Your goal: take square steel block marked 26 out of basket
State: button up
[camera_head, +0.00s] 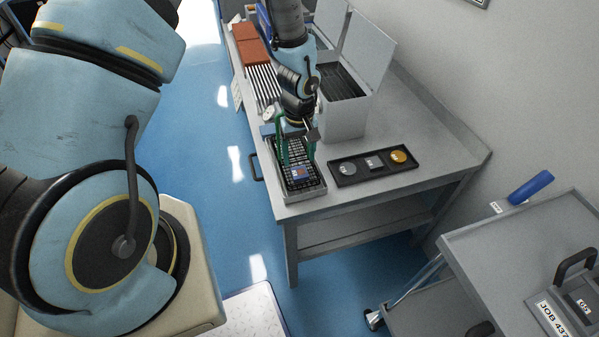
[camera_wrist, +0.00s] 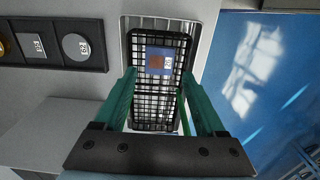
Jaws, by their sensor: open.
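A black wire basket (camera_head: 290,182) sits in a metal tray at the front left corner of the table; the basket also shows in the wrist view (camera_wrist: 153,108). In it lies a small square block (camera_head: 300,173), with blue and reddish-brown on its face and a white label; it also shows in the wrist view (camera_wrist: 154,60). The label's number is too small to read. My gripper (camera_head: 298,160) points down over the basket, its green fingers apart and empty. In the wrist view, the block appears beyond the fingertips (camera_wrist: 155,84).
A black holder (camera_head: 345,180) right of the basket carries a grey disc, a square block and a gold disc. A grey lidded bin (camera_head: 345,122) stands behind it. Orange boxes (camera_head: 250,45) lie farther back. A cart (camera_head: 480,245) stands at right.

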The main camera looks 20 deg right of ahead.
aim_at(299, 171)
jog(key=shift+w+d+f+p, duration=0.15)
jog(key=shift+f+p, duration=0.45)
jog(key=shift+f, duration=0.8)
jog(key=shift+w+a+f+p, duration=0.1)
jog(key=shift+f+p, duration=0.45)
jog(key=shift+f, duration=0.85)
grip_shut()
